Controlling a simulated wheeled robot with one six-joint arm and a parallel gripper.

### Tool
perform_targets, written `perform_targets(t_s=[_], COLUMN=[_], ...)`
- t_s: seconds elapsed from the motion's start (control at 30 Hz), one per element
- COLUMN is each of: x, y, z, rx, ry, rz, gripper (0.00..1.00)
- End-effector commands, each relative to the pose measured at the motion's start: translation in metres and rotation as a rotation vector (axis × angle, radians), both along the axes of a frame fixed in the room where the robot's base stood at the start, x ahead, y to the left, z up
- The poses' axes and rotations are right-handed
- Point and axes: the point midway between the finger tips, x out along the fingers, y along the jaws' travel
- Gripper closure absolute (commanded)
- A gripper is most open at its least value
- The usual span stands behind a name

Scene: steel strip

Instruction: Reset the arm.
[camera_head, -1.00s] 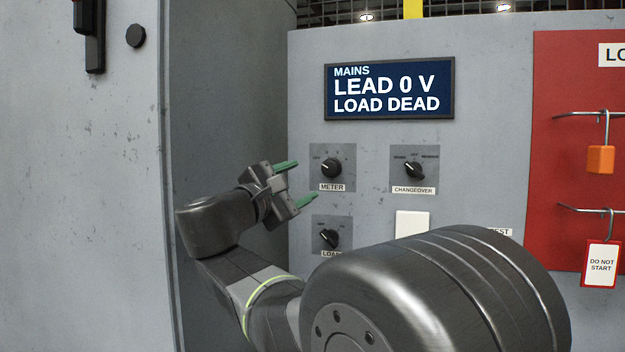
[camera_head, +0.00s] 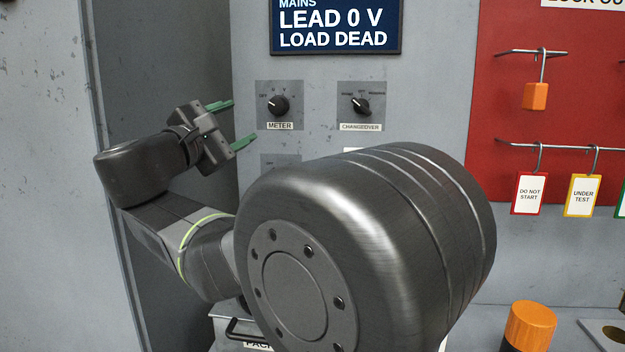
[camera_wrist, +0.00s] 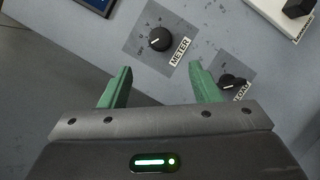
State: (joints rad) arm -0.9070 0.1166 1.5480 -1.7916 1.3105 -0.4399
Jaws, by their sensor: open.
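My gripper (camera_head: 243,122) is at the left of the head view, with its green fingers apart and nothing between them. It is in front of the grey panel, left of and a little below the METER knob (camera_head: 279,106). In the wrist view my gripper (camera_wrist: 160,88) is also open and empty. The METER knob (camera_wrist: 160,38) lies beyond and above the fingertips there, apart from them. The LOAD knob (camera_wrist: 232,82) shows just beyond the right finger. In the head view my arm hides most of the lower panel.
A display (camera_head: 336,24) reads LEAD 0 V, LOAD DEAD. The CHANGEOVER knob (camera_head: 360,106) is right of METER. A red board (camera_head: 590,110) holds an orange padlock (camera_head: 535,96) and hanging tags (camera_head: 530,194). An orange cylinder (camera_head: 530,325) stands at lower right. A grey cabinet wall (camera_head: 45,200) is at left.

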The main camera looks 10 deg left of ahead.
Motion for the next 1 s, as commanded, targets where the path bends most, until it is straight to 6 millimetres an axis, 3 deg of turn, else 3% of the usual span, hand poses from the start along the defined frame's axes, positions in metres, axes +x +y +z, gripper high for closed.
perform_targets(t_s=[0.6, 0.8, 1.0], x=[0.09, 0.108, 0.112], y=[-0.037, -0.044, -0.045], z=[0.02, 0.023, 0.023], rx=[0.0, 0.0, 0.001], ry=[0.0, 0.0, -0.001], rz=[-0.005, -0.002, -0.001], gripper=[0.43, 0.43, 0.43])
